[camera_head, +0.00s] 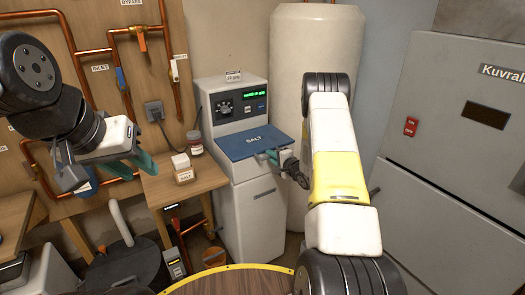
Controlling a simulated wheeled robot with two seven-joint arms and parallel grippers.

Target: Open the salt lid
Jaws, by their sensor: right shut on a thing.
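The salt lid (252,143) is a blue flat panel marked SALT on top of the white softener cabinet (262,215). It looks closed, lying flat on the cabinet. My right gripper (271,156) reaches in from the right and is shut on the lid's front right edge. The fingers hide a little of that edge. My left gripper (136,167), with teal fingers, is at the left, away from the cabinet. Its fingers are apart and nothing shows between them.
A tall white tank (290,75) is behind, and a grey cabinet (450,130) is at right. An orange bucket (214,257) sits on the floor.

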